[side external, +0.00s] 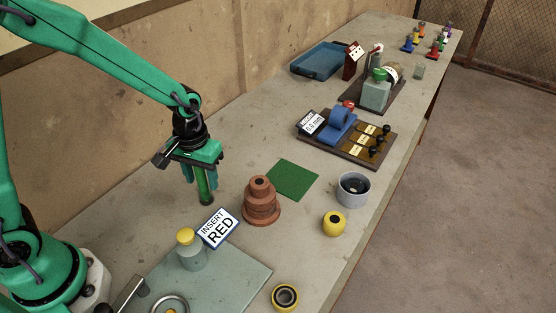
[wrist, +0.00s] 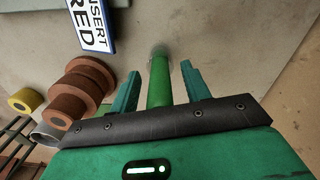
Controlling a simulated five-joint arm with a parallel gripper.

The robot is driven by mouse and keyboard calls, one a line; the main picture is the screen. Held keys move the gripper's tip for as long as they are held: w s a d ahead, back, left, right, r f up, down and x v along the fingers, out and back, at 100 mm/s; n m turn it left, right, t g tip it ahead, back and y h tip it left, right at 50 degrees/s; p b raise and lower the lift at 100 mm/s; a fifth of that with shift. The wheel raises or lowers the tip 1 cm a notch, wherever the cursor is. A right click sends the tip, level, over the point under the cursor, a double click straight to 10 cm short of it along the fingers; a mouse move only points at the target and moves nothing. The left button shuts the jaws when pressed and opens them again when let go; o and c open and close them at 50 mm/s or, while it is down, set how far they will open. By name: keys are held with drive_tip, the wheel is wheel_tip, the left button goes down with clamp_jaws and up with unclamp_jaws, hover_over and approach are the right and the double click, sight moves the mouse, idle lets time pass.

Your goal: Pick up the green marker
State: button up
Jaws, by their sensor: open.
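The green marker (side external: 205,188) stands upright on the bench in the side external view, directly under my gripper (side external: 198,180). In the wrist view the green marker (wrist: 159,82) stands between the two fingers of my gripper (wrist: 160,88). A gap shows on each side of it, wider on the right. My gripper is open and points down around the marker. In the side view the fingers partly hide the marker's upper part.
A sign reading "INSERT RED" (side external: 218,228) and a stack of brown rings (side external: 261,203) stand close to the marker on the right. A green square (side external: 292,180), a grey cup (side external: 353,189) and a yellow roller (side external: 334,223) lie beyond. The wall runs behind.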

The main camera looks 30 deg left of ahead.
clamp_jaws()
drive_tip(key=shift+r, duration=0.1)
drive_tip(key=shift+r, duration=4.95)
drive_tip(key=shift+d, duration=0.1)
